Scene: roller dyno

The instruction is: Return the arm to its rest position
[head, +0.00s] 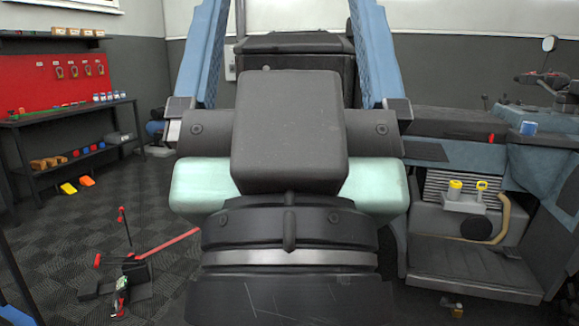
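My gripper is not seen in the head view. Large dark and pale green parts, which look like my own arm links, fill the middle of the head view and hide what is behind them. I cannot tell from this view how the end of my arm is posed or whether my gripper holds anything.
At left stand a dark shelf (70,119) with small items and a red pegboard (60,85). A red-handled stand (130,270) is on the checkered floor (75,232). At right, a blue-grey vehicle (545,160) has a tray with yellow items (463,201) on its side.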

